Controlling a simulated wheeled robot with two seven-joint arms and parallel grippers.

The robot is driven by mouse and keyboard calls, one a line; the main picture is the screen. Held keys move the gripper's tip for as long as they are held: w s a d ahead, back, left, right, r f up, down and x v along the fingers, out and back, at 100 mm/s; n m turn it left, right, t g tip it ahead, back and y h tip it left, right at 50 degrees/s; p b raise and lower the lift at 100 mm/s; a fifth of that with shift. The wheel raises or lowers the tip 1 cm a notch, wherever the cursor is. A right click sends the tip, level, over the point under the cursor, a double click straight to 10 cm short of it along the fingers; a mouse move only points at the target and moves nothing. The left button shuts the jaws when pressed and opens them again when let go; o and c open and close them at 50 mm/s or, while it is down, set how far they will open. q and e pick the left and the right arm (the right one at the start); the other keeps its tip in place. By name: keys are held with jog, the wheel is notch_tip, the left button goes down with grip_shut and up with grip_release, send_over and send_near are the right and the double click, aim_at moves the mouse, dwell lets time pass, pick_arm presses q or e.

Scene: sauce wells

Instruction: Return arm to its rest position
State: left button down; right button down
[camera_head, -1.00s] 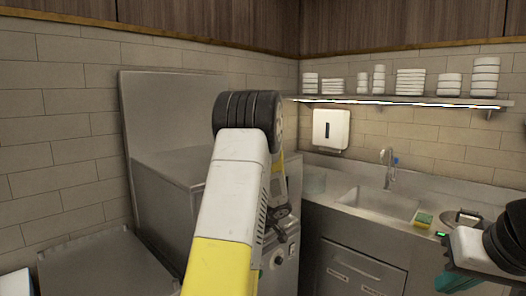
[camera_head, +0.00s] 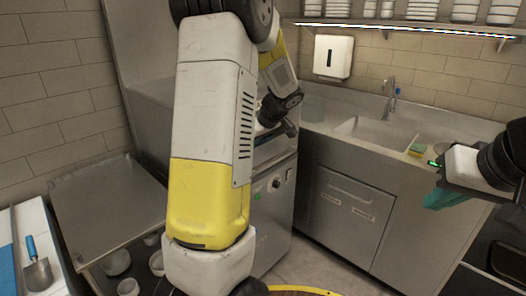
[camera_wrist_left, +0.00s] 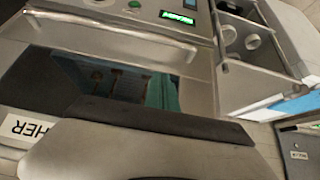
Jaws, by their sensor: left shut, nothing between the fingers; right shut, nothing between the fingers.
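My left arm, white and yellow, rises through the middle of the head view and bends at a black elbow joint near the top. Its wrist end with the left gripper (camera_head: 289,128) hangs behind it, in front of the steel machine (camera_head: 272,212); the gripper shows only in part. It looks shut and empty. My right gripper (camera_head: 440,199), with teal fingers, comes in at the right edge in front of the sink counter. It is shut and holds nothing. The left wrist view shows a steel front with a green display (camera_wrist_left: 178,18).
A sink (camera_head: 375,133) with a tap and a sponge (camera_head: 417,149) lies in the counter at right. A shelf (camera_head: 400,27) of white dishes hangs above. At lower left are a lifted steel lid (camera_head: 105,205), several white bowls (camera_head: 117,262) and a scoop (camera_head: 39,272).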

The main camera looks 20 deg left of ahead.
pick_arm(q)
jog(key=s+d+r+m+t+h, duration=0.1)
jog(key=s+d+r+m+h, duration=0.1)
jog(key=s, duration=0.6)
jog(key=s+d+r+m+t+h, duration=0.1)
jog(key=s+d+r+m+h, duration=0.2)
jog(key=s+d+r+m, duration=0.2)
jog(key=s+d+r+m+t+h, duration=0.1)
jog(key=s+d+r+m+h, duration=0.2)
jog(key=s+d+m, duration=0.4)
jog(key=s+d, duration=0.3)
jog(key=s, duration=0.3)
jog(key=shift+d+r+t, duration=0.2)
jog(key=shift+d+t, duration=0.05)
jog(key=shift+t, duration=0.05)
dwell(0.4)
